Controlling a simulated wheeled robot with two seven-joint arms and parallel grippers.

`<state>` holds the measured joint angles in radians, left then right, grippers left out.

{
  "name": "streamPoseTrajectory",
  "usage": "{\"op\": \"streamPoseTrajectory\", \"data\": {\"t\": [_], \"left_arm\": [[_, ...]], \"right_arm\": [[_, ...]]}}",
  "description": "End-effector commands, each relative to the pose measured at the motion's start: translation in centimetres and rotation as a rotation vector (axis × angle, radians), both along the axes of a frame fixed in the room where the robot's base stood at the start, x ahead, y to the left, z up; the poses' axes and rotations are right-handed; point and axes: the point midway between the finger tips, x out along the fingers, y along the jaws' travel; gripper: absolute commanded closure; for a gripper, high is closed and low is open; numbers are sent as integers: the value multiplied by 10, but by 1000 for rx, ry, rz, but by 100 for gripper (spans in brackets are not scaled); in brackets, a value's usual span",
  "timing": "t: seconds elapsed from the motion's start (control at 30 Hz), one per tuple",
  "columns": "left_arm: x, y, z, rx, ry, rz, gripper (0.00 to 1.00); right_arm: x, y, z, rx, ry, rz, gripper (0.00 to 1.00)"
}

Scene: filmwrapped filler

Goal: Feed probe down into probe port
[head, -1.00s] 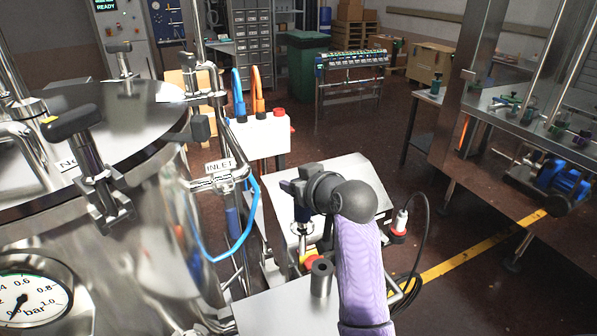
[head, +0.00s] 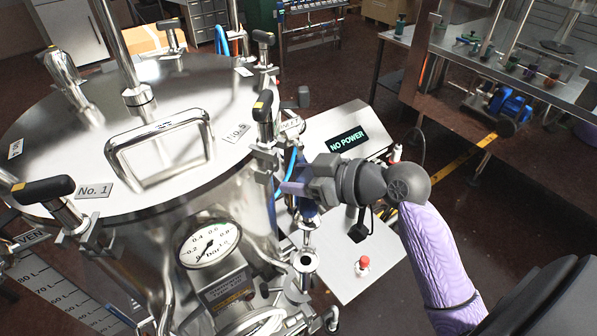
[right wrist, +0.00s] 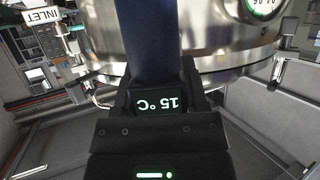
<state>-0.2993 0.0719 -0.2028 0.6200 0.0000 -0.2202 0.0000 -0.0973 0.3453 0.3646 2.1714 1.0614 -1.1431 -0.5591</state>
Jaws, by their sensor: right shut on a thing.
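My right gripper (head: 303,186) is shut on the probe, beside the steel vessel (head: 150,170) in the head view. The probe (head: 307,211) has a dark blue body and hangs roughly upright below the fingers. In the right wrist view the probe's dark blue body (right wrist: 150,42) rises from the jaws, with a small display reading 15 °C upside down. A steel fitting with a dark round opening, seemingly the probe port (head: 304,262), stands at the vessel's right side, below the gripper. The probe's lower end appears above it; I cannot tell whether they touch. My left gripper is not in view.
A console (head: 347,142) reading NO POWER stands behind the gripper. A pressure gauge (head: 209,245) and clamps with black handles (head: 262,105) crowd the vessel. A pale plate with a red knob (head: 364,263) lies right of the port. Open floor lies farther right.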

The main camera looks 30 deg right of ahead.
Motion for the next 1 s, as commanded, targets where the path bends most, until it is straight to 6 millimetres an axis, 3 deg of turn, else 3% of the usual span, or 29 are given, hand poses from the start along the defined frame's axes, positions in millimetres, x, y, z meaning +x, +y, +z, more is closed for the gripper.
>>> {"op": "streamPoseTrajectory", "data": {"t": [0.27,0.77,1.0], "left_arm": [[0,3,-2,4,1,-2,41],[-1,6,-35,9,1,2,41],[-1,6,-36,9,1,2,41]], "right_arm": [[0,0,-4,0,0,0,100],[0,0,-43,1,0,0,100],[0,0,-45,1,0,0,100]]}}
